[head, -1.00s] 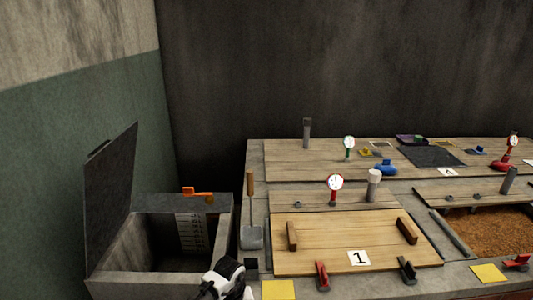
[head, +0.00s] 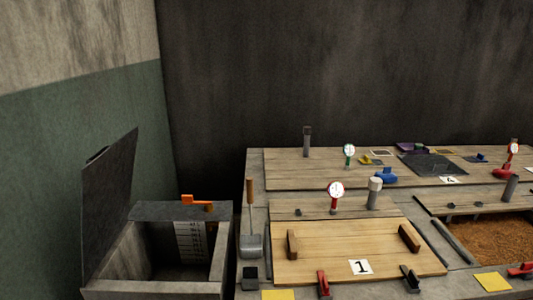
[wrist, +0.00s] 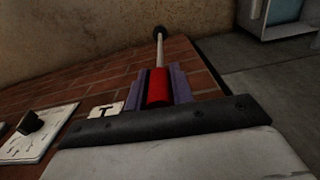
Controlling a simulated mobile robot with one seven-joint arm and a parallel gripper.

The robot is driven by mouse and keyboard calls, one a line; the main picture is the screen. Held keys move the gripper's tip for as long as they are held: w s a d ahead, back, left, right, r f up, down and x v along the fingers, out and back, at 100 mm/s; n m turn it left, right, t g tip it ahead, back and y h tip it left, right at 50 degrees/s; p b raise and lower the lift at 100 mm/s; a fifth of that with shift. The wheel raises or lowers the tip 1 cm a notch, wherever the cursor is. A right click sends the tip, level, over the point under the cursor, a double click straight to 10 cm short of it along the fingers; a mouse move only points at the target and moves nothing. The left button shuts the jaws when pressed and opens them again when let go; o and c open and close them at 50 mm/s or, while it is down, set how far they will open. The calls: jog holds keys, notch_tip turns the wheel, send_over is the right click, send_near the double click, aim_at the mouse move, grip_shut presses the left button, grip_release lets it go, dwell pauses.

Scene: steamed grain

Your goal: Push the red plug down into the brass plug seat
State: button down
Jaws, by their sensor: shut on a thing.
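In the wrist view, my gripper (wrist: 157,88) is shut on a red cylinder (wrist: 158,86), which looks like the red plug. The cylinder lies between two purple-grey fingers. A pale rod with a dark round end (wrist: 159,48) shows beyond it, in line with it; I cannot tell if they are joined. My gripper is not in the head view. I cannot make out the brass plug seat in either view.
Red brick paving (wrist: 95,88) lies below the gripper, with a white plate with a dark knob (wrist: 35,130) at left. The head view shows an open stone bin (head: 130,275), a shovel (head: 250,245) and a bench with wooden covers (head: 345,238).

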jog(key=shift+f+b, duration=0.7)
jog(key=shift+f, duration=0.85)
jog(key=c, duration=1.1)
grip_release()
notch_tip(320, 180, up, 14)
jog(key=shift+f+b, duration=0.1)
jog(key=shift+b, duration=0.25)
